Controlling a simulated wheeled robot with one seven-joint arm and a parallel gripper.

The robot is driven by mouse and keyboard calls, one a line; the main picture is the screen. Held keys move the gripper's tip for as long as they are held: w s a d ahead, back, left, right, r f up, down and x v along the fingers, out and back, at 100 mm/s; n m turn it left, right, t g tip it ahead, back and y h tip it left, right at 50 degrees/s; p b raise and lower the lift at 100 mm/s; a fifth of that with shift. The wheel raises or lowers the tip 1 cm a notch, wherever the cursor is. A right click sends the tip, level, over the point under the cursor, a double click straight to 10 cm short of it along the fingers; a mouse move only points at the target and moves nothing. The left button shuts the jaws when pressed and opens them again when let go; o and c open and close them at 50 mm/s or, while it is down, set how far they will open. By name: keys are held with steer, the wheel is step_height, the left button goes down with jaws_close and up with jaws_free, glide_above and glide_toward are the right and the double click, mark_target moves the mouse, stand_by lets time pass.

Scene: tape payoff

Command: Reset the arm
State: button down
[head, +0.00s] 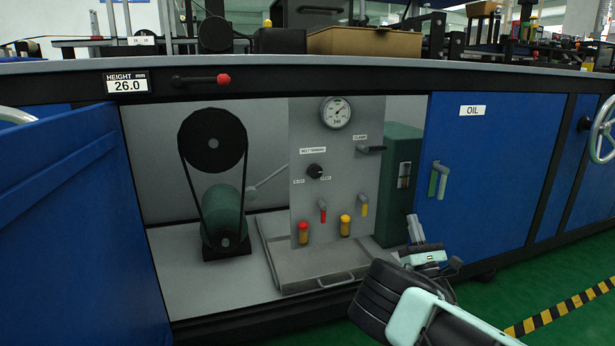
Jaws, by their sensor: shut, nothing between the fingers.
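My gripper (432,238) is at the lower right of the head view, in front of the blue cabinet and just right of the open bay. It holds nothing, and its fingers are small and partly hidden at this angle. My dark and pale green arm reaches up to it from the bottom right edge. The gripper appears apart from the cabinet and the panel.
The open bay holds a belt-driven green motor (223,218), a grey control panel (300,160) with gauge, knob and levers, and a green box (402,170). A blue door (70,200) stands open at left; the OIL door (490,180) is shut. Green floor (575,270) is clear at right.

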steer(key=w+d+r+m+g+h+p, duration=0.25)
steer(key=d+m+g+h, duration=0.25)
steer(key=m+h, duration=0.8)
steer(key=s+a+r+m+g+y+p, duration=0.45)
steer(key=s+a+m+g, duration=0.35)
steer(key=s+a, duration=0.35)
steer(key=s+a+r+m+g+y+p, duration=0.4)
steer(key=s+a+m+g+y, duration=0.3)
steer(key=s+a, duration=0.45)
steer(key=s+d+r+g+h+p, duration=0.1)
steer(key=s+r+g, duration=0.15)
steer(key=s, duration=0.65)
steer(key=s+d+r+m+g+h+p, duration=0.15)
steer(key=s+r, duration=0.25)
steer(key=s, duration=0.6)
steer(key=s+d+r+n+g+h+p, duration=0.1)
steer(key=s+d+r+g, duration=0.15)
steer(key=s, duration=0.65)
step_height(320, 180, up, 38)
steer(key=p, duration=3.8)
steer(key=shift+s+a+r, duration=0.15)
steer(key=shift+a+r, duration=0.1)
steer(key=shift+a, duration=0.1)
